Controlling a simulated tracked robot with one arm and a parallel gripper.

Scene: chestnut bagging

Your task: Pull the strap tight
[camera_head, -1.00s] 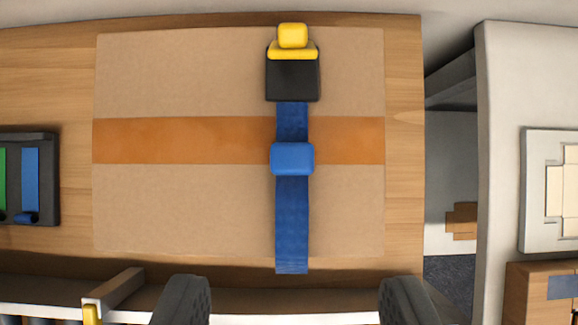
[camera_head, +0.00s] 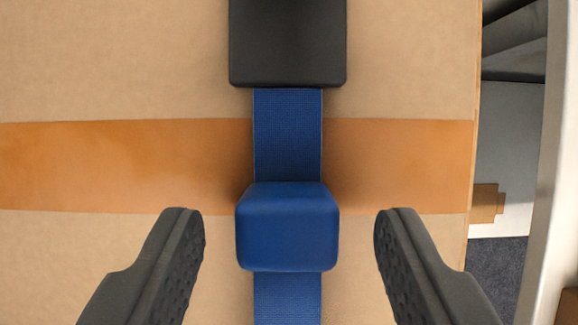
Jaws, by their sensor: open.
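A blue strap (camera_head: 288,135) runs down the middle of the view over a brown cardboard surface (camera_head: 120,60) with an orange band (camera_head: 120,165) across it. The strap comes out from under a black buckle block (camera_head: 288,40) at the top, which is cut off by the picture edge. A thick blue block (camera_head: 288,228) sits on the strap, lower down. My gripper (camera_head: 289,225) is open, with one dark finger on each side of the blue block. Visible gaps separate both fingers from it. The strap's lower end is out of view.
The wooden table edge (camera_head: 474,100) lies at the right, with a gap beyond it showing a grey floor (camera_head: 497,265). A pale upright panel (camera_head: 555,160) stands at the far right. The cardboard around the strap is clear.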

